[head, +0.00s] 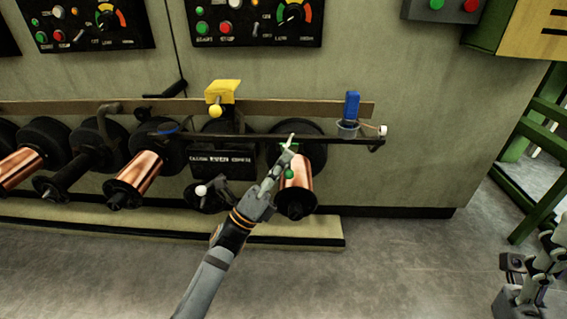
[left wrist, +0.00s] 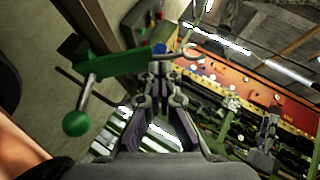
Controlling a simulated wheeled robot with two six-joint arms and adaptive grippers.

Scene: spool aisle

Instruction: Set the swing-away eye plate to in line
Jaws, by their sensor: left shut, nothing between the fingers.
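The swing-away eye plate is a green bar with a green ball knob. In the left wrist view the plate (left wrist: 120,66) crosses above my fingers, with its knob (left wrist: 77,123) at the left and a metal wire eye (left wrist: 192,51) at the right end. In the head view its green knob (head: 289,174) shows beside my left gripper (head: 290,146), against the right copper spool. My left gripper, also in the left wrist view (left wrist: 158,72), is shut and empty, its tips close to the plate. I cannot tell whether they touch. Most of the plate is hidden in the head view.
Copper spools (head: 146,179) line the wall under a long rail (head: 300,107). A yellow block (head: 222,92) and a blue part (head: 351,105) sit on the rail. My right arm's end (head: 535,278) shows at the lower right. The floor in front is clear.

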